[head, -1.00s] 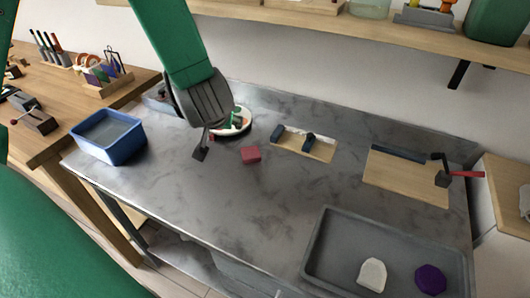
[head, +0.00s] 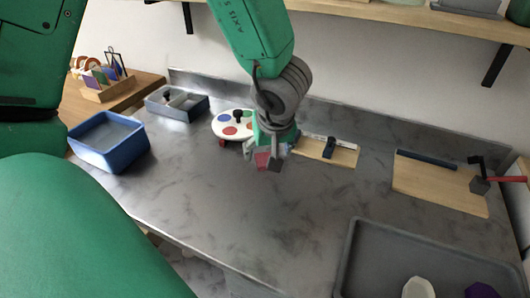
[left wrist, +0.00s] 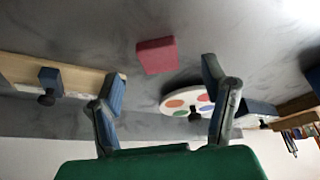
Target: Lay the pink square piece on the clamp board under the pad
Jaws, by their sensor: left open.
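The pink square piece (head: 262,160) lies flat on the grey metal bench, partly hidden by my left gripper (head: 270,155). In the left wrist view the piece (left wrist: 156,55) is whole, just beyond and between the spread fingers of the left gripper (left wrist: 160,80), touching neither. The left gripper is open and empty, pointing down at the piece. The clamp board (head: 440,182) is a pale wooden board at the right of the bench, with a blue strip along its back edge. Its clamp has a dark pad (head: 479,185) and a red handle (head: 511,179). My right gripper is out of view.
A white palette with coloured discs (head: 229,131) is behind left. A blue bin (head: 107,165) stands at left, a grey tray (head: 355,255) at front right. The bench front middle is clear.

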